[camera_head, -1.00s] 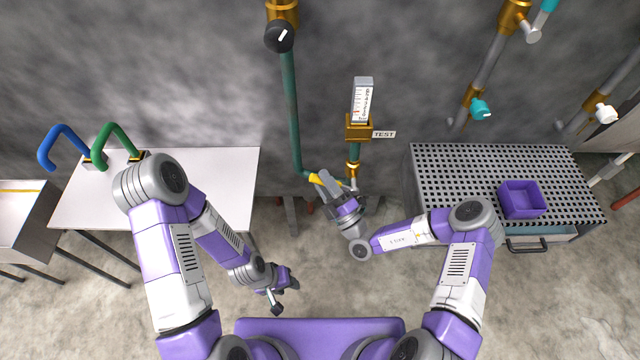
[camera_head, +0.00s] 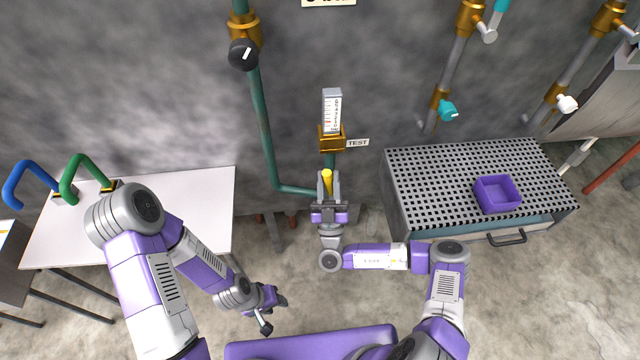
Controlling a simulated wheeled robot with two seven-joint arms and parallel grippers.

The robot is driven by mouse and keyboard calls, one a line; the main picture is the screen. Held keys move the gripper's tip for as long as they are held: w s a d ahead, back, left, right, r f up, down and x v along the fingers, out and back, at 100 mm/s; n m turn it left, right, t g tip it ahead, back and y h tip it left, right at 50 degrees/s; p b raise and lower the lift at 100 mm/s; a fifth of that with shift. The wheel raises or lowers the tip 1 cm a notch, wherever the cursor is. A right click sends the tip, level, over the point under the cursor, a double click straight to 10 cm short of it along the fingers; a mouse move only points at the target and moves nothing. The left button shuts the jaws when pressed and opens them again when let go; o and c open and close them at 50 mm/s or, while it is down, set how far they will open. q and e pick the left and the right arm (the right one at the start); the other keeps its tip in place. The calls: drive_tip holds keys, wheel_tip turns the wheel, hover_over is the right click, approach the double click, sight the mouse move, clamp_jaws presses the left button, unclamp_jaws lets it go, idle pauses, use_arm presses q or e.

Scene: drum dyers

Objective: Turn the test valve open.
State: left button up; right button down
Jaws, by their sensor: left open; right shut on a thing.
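The test valve's yellow handle (camera_head: 327,177) shows in the head view below the gauge, at the green pipe marked by the TEST label (camera_head: 357,142). The handle lies roughly in line with the upright pipe. My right gripper (camera_head: 327,188) is shut on the yellow handle and hides its lower part and most of the valve body. My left gripper (camera_head: 272,312) is open and empty, low over the floor, left of the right gripper and away from the valve.
A gauge (camera_head: 332,110) stands above the valve. A black knob (camera_head: 243,54) is on the pipe to the left. A white table (camera_head: 200,210) with blue and green curved handles stands left. A perforated bench (camera_head: 430,185) with a purple bin (camera_head: 497,194) stands right.

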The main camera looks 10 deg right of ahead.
drive_tip(key=shift+d+r+m+g+h, duration=0.15)
drive_tip(key=shift+d+m+h, duration=0.3)
drive_tip(key=shift+m+h, duration=0.7)
drive_tip(key=shift+d+f+m+g+h, duration=0.1)
drive_tip(key=shift+d+m+g+h, duration=0.25)
drive_tip(key=shift+m+h, duration=0.8)
drive_tip(key=shift+d, duration=0.1)
drive_tip(key=c, duration=0.9)
unclamp_jaws()
drive_tip(key=v, duration=0.7)
drive_tip(key=shift+s+f, duration=0.2)
